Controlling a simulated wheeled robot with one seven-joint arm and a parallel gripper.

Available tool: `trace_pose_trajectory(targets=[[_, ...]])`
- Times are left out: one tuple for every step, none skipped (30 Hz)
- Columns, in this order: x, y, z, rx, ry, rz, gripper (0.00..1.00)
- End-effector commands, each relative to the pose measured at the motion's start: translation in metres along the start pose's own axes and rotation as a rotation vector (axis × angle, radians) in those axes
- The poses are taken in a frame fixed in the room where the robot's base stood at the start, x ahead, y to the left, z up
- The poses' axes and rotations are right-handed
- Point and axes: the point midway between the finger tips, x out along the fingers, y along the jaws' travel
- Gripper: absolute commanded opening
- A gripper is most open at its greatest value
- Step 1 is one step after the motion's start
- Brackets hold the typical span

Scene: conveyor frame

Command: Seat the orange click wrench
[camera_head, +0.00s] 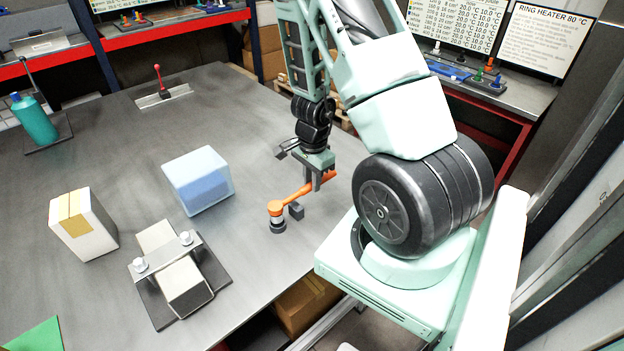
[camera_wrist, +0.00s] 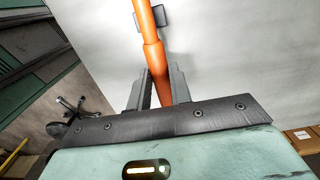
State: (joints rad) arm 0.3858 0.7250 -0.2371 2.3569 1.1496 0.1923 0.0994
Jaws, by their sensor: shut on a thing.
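The orange click wrench (camera_head: 300,194) is at the right part of the grey table, its dark round head (camera_head: 277,222) toward the left and front. My gripper (camera_head: 322,178) is shut on its handle, near the right end. In the wrist view the orange handle (camera_wrist: 153,55) runs up between my two dark fingers (camera_wrist: 159,80), and the wrench's head is out of frame. A small dark block (camera_head: 296,210) is beside the wrench; it also shows behind the handle in the wrist view (camera_wrist: 160,17). I cannot tell whether the wrench touches it.
A fixture with a metal bar (camera_head: 165,257) and two pale bolt heads stands at the table's front. A translucent box with blue contents (camera_head: 198,180), a white carton (camera_head: 83,224), a teal bottle (camera_head: 34,119) and a red-knobbed lever (camera_head: 160,82) stand around it. Table between is clear.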

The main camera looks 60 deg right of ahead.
Motion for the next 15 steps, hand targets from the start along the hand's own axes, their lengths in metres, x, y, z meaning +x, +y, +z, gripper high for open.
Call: trace_pose_trajectory(targets=[[0.0002,-0.0002,0.0000,0.000,0.000,-0.001,0.00],[0.0000,-0.0002,0.0000,0.000,0.000,-0.001,0.00],[-0.0001,-0.0002,0.0000,0.000,0.000,-0.001,0.00],[-0.0001,-0.0001,0.0000,0.000,0.000,-0.001,0.00],[-0.0001,-0.0001,0.0000,0.000,0.000,0.000,0.00],[-0.0001,-0.0001,0.0000,0.000,0.000,0.000,0.00],[0.0001,-0.0001,0.0000,0.000,0.000,0.000,0.00],[0.0003,-0.0001,0.0000,0.000,0.000,0.000,0.00],[0.0009,-0.0001,0.0000,0.000,0.000,0.000,0.00],[0.0015,-0.0001,0.0000,-0.001,0.000,0.000,0.00],[0.0021,-0.0001,-0.0001,-0.001,0.000,0.000,0.00],[0.0032,-0.0001,-0.0001,-0.001,0.000,0.000,0.00],[0.0040,-0.0001,-0.0001,-0.001,0.000,-0.001,0.00],[0.0049,-0.0002,-0.0001,-0.001,0.000,-0.001,0.00],[0.0062,-0.0002,-0.0001,-0.001,0.000,-0.001,0.00]])
